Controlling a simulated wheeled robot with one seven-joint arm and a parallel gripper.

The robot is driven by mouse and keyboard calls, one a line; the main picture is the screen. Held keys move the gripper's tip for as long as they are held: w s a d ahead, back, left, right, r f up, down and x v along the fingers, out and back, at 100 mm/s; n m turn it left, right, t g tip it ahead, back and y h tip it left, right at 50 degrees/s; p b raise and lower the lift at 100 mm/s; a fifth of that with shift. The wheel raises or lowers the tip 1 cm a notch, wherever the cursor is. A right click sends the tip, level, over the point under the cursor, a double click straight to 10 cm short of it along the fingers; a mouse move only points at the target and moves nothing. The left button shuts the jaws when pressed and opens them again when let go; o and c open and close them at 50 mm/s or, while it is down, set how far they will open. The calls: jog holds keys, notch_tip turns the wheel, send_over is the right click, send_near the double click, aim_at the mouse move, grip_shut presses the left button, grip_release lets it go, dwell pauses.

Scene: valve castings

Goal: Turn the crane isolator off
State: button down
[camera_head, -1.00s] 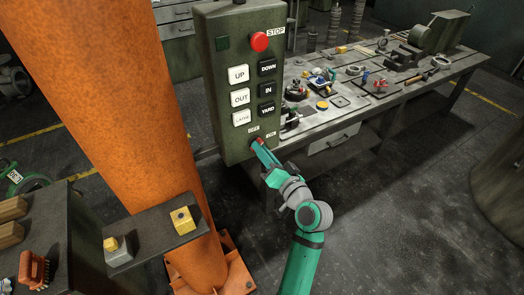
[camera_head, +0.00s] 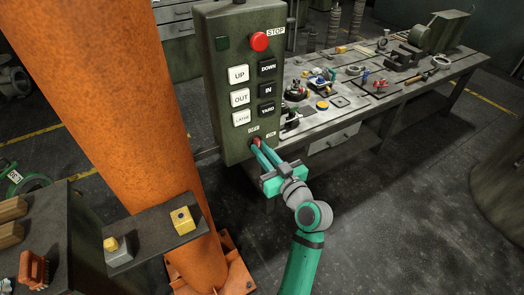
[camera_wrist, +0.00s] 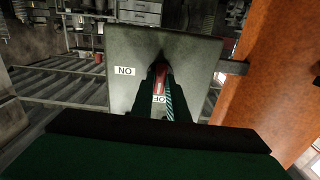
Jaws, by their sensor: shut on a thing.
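The crane isolator is a small red handle (camera_head: 257,140) low on the front of the green control box (camera_head: 236,70). An OFF label sits just above it and an ON label to its right. My gripper (camera_head: 260,148) reaches up from the lower right and is shut on the handle, one finger on each side. In the wrist view the red handle (camera_wrist: 161,75) shows between the dark fingers. There the box is upside down, the handle lies along the line to the partly hidden OFF label (camera_wrist: 159,99), and the ON label (camera_wrist: 125,71) is off to the left.
Above the isolator are a red STOP button (camera_head: 260,41) and several push buttons. An orange column (camera_head: 130,100) stands close on the left. A workbench (camera_head: 345,110) with tools lies behind to the right. Open floor (camera_head: 400,200) is at the right.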

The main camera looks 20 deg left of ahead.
dwell(0.4)
jog(key=c, duration=1.7)
grip_release()
jog(key=v, duration=1.1)
jog(key=shift+a, duration=0.1)
jog(key=shift+f, duration=0.1)
